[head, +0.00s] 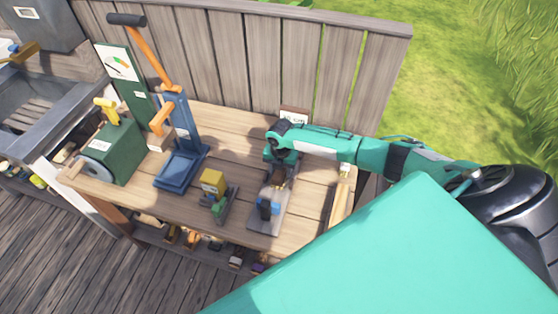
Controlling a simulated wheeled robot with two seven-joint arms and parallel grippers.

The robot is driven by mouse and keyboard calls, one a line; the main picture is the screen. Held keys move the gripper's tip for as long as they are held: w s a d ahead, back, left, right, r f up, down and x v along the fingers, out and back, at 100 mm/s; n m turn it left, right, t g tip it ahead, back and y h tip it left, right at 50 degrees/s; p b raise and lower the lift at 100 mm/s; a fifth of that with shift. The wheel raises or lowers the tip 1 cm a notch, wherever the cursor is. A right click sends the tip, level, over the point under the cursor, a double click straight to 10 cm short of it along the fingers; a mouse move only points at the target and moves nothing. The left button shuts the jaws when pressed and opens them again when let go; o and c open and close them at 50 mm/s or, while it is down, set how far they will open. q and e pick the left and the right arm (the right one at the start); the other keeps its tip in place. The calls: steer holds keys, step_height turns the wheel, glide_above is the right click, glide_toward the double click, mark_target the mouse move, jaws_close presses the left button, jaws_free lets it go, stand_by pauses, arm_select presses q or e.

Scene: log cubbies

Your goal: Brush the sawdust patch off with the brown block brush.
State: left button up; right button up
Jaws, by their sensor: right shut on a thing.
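My right gripper (276,181) is over the right part of the wooden workbench (240,135), at the end of the teal arm coming from the right. It points down and is shut on a small brownish thing, which is probably the brown block brush but is mostly hidden by the gripper. Just below it in the picture is a grey plate (260,220) with a blue-and-dark device (267,207) on it. I cannot make out the sawdust patch; the gripper and arm cover part of the bench. My left gripper is not in view.
A blue press (178,165) with an orange lever, a green box machine (113,150) and a small yellow-and-green tool (217,193) stand left of the gripper. A slatted fence (255,60) rises behind the bench. A low shelf (180,236) below holds several small things.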

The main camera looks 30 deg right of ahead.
steer(key=shift+d+f, duration=0.1)
steer(key=shift+w+d+f+b, duration=0.1)
steer(key=shift+w+d+b, duration=0.65)
steer(key=shift+d, duration=0.05)
steer(key=shift+w+d, duration=0.45)
steer(key=shift+d, duration=0.05)
steer(key=shift+d+b, duration=0.1)
steer(key=shift+b, duration=0.25)
